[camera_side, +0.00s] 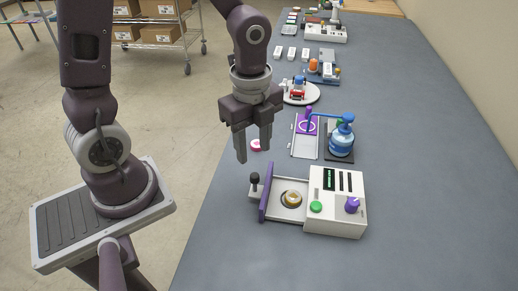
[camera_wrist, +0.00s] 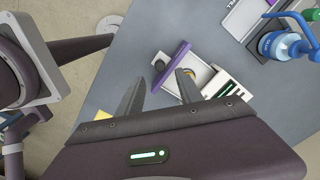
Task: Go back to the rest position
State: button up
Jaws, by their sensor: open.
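My gripper (camera_side: 255,143) hangs above the left edge of the table (camera_side: 420,190), fingers pointing down. Its two fingers are apart with nothing between them. In the wrist view my gripper (camera_wrist: 158,88) also shows open and empty. The white machine (camera_side: 335,200) with a green button, a purple knob and a dark display stands on the table below and to the right of my gripper. Its tray holds a round gold piece (camera_side: 291,198) behind an upright purple plate (camera_side: 265,193).
A wire cart with boxes (camera_side: 158,30) stands on the floor. The table's front right is clear.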

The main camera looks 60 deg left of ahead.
jog(key=s+a+r+n+t, duration=0.1)
jog(key=s+r+n+t, duration=0.4)
jog(key=s+r+n, duration=0.6)
notch_tip(320, 180, up, 3)
jog(key=n, duration=0.6)
jog(key=shift+a, duration=0.2)
jog(key=shift+r, duration=0.1)
dwell(1.3)
